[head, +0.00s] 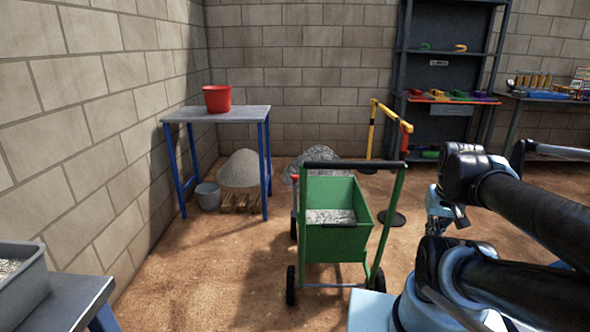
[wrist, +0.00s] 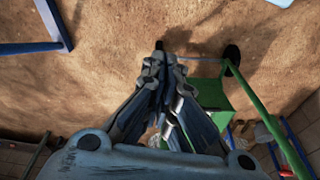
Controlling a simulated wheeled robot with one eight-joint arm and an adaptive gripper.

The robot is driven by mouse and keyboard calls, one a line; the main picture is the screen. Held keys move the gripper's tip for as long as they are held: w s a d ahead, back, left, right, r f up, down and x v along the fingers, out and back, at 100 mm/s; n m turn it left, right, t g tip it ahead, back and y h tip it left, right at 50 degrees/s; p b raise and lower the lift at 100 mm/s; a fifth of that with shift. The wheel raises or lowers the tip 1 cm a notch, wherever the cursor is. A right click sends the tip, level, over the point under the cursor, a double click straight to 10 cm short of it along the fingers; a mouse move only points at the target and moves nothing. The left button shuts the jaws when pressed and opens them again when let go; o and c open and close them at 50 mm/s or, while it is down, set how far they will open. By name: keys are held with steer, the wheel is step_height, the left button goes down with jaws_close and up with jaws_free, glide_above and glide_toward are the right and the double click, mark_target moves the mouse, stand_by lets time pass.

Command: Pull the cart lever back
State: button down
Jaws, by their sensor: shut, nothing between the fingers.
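The green cart (head: 335,240) stands on the dirt floor at the centre of the head view, with grey rubble in its bin. Its green frame rises to a black push bar (head: 353,164). A small red-ended part (head: 296,178) shows at the cart's left side; I cannot tell for sure that it is the lever. In the wrist view my gripper (wrist: 163,66) points down with its fingers together and empty, in front of part of the green cart (wrist: 211,93). I cannot tell its height above the cart. A red bit (wrist: 287,172) shows at the lower right edge.
A blue-legged table (head: 215,113) with a red bucket (head: 217,98) stands at the back left. Below it are a grey bucket (head: 208,195) and a gravel pile (head: 240,169). A yellow rail (head: 372,130) stands behind the cart. Floor left of the cart is clear.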

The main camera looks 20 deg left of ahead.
steer(key=w+a+r+t, duration=0.3)
steer(key=w+r, duration=0.9)
steer(key=w, duration=0.4)
steer(key=shift+n+y, duration=0.7)
steer(key=w+a+r, duration=0.1)
steer(key=w+a, duration=0.1)
steer(key=w+a+r, duration=0.1)
steer(key=w+a, duration=0.2)
steer(key=w+a+r, duration=0.1)
steer(key=w+a, duration=0.2)
steer(key=shift+a+r, duration=0.1)
steer(key=shift+r, duration=0.1)
steer(key=w+a+f+n+g, duration=0.15)
steer(key=w+a, duration=0.25)
steer(key=a, duration=0.9)
steer(key=w+a+f+n+g, duration=0.15)
steer(key=w+a, duration=0.25)
steer(key=a, duration=0.9)
steer(key=a+f, duration=0.2)
steer(key=a, duration=0.8)
step_height(320, 180, down, 9)
steer(key=s, duration=0.2)
steer(key=shift+s+f+g, duration=0.15)
steer(key=shift+s+g, duration=0.15)
steer(key=shift+g, duration=0.1)
steer(key=shift+s+d, duration=0.1)
steer(key=shift+d, duration=0.05)
